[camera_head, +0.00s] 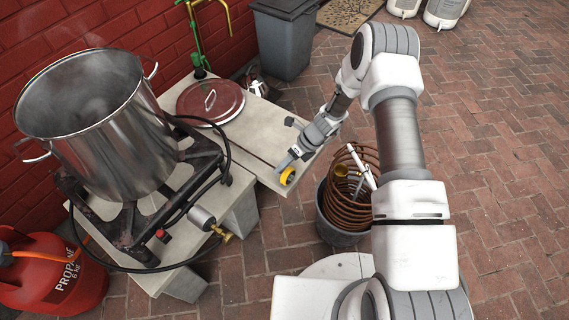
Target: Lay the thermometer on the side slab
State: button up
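A small yellow-rimmed round piece, which looks like the dial of the thermometer (288,176), is at the fingertips of my gripper (285,165). My gripper appears shut on it, though the fingers are small and partly hidden. The side slab (247,133) is the pale grey top beside the burner. My gripper and the dial are over its near right edge in the picture; whether they touch it I cannot tell.
A red-brown lid (210,102) covers the slab's far left part. A steel pot (95,120) stands on the black burner (128,225) to the left. A bucket (335,232) with a copper coil (350,195) stands right of the slab. Some slab surface is bare.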

jog(key=d+r+n+t+h+p, duration=0.1)
jog(key=d+r+n+p, duration=0.3)
jog(key=r, duration=1)
jog(key=d+r+n+p, duration=0.2)
jog(key=d+r, duration=0.4)
jog(key=r, duration=0.9)
jog(key=s+d+r+n+t+h, duration=0.15)
jog(key=s+r+n, duration=0.4)
jog(key=r, duration=0.65)
jog(key=s+d+r+n+t+h, duration=0.2)
jog(key=s+d+r+n, duration=0.1)
jog(key=s+r+n, duration=0.5)
jog(key=s+d+r+n+t+h, duration=0.2)
jog(key=s+d+r+n+t, duration=0.15)
jog(key=s+n, duration=0.45)
notch_tip(320, 180, up, 20)
jog(key=s+m+g+p, duration=0.1)
jog(key=s+m+p, duration=0.1)
jog(key=p, duration=1.7)
jog(key=shift+d+f, duration=0.15)
jog(key=shift+f, duration=0.05)
